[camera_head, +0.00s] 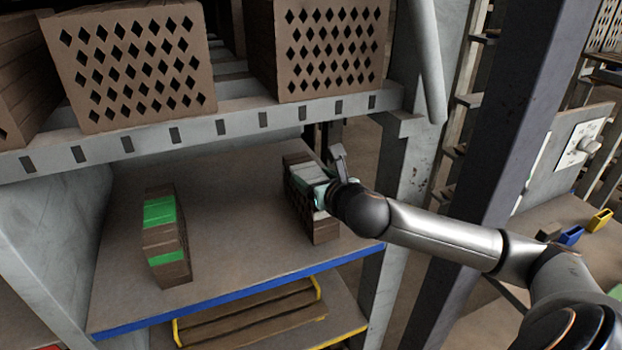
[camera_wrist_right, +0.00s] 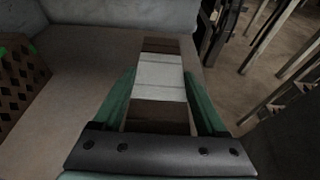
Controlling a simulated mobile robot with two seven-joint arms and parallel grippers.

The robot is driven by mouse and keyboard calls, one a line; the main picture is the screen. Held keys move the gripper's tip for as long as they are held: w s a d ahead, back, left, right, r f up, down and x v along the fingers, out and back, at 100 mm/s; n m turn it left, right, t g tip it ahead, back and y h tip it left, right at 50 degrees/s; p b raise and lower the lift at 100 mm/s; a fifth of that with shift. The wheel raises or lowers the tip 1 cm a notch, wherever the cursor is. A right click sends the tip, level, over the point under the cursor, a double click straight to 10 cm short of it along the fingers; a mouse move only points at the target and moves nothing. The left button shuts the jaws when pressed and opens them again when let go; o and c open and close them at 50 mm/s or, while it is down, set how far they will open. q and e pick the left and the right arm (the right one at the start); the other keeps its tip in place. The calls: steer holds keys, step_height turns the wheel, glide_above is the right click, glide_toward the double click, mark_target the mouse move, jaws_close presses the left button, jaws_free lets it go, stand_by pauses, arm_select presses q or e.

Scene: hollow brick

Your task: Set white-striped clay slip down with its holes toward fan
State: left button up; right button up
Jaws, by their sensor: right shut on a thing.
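The white-striped clay slip (camera_head: 323,231) is a brown hollow brick at the right part of the blue-edged shelf board (camera_head: 235,210). Its long side with diamond holes faces left and toward the front in the head view. My right gripper (camera_head: 322,187) is shut on it from above, one green finger on each long side. The right wrist view shows the white band (camera_wrist_right: 160,78) between the fingers. The brick looks upright and low over or on the board; I cannot tell if it touches. My left gripper is not in view. I see no fan.
A green-striped brick (camera_head: 167,237) stands on the left of the same board, with bare board between. Large hollow bricks (camera_head: 130,65) sit on the shelf above, whose slotted front beam (camera_head: 200,128) overhangs. A grey post (camera_head: 395,180) stands right of the board.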

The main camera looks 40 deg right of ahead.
steer(key=shift+x, duration=0.9)
steer(key=shift+f, duration=0.3)
steer(key=o, duration=1.5)
steer(key=shift+s+f, duration=0.1)
steer(key=shift+f, duration=0.25)
